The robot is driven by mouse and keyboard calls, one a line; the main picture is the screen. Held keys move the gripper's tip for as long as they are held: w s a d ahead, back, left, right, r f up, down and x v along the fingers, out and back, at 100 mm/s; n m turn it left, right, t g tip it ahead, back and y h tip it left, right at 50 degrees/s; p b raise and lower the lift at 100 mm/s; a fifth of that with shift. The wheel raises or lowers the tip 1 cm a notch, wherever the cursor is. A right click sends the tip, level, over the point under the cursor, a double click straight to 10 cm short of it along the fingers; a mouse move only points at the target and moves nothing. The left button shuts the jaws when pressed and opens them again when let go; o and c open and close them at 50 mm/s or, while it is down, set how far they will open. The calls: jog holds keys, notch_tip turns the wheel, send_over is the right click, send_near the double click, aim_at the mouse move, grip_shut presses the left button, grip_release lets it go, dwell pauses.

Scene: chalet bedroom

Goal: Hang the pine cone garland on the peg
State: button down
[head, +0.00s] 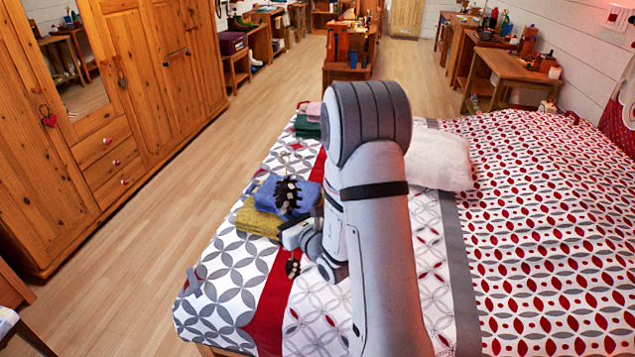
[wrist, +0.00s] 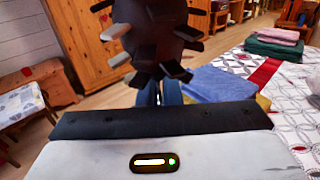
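The pine cone garland (head: 287,194) has dark cones with pale-tipped scales. One cone shows above my gripper (head: 291,232) and a smaller one hangs just below it, over the bed. In the wrist view, a large dark cone of the garland (wrist: 150,38) fills the upper middle, close in front of my gripper (wrist: 155,95). My gripper appears shut on the garland; the fingertips are mostly hidden by the cone and the gripper's body. A thin string seems to rise above the upper cone in the head view. I see no peg in either view.
Folded blue (head: 268,193) and mustard (head: 258,222) towels lie on the patterned bed (head: 215,290) behind the garland. Pink and green cloths (head: 306,124) and a white pillow (head: 438,160) lie farther back. A wooden wardrobe (head: 150,80) stands left, with clear floor between.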

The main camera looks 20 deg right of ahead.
jog(key=s+d+m+h+b, duration=0.1)
jog(key=s+d, duration=0.3)
jog(key=d, duration=1.1)
jog(key=s+d+r+m+h, duration=0.1)
jog(key=s+d+m+h, duration=0.1)
jog(key=d, duration=1.3)
jog(key=shift+s+d+r+t+h+b, duration=0.15)
jog(key=shift+s+d+t+h+b, duration=0.2)
jog(key=shift+s+h, duration=0.5)
jog(key=shift+a, duration=0.15)
notch_tip(320, 180, down, 10)
jog(key=shift+r, duration=0.2)
jog(key=shift+f+b, duration=0.35)
jog(key=shift+b, duration=0.2)
jog(key=c, duration=1.6)
grip_release()
jog(key=shift+r, duration=0.15)
jog(key=shift+p, duration=0.4)
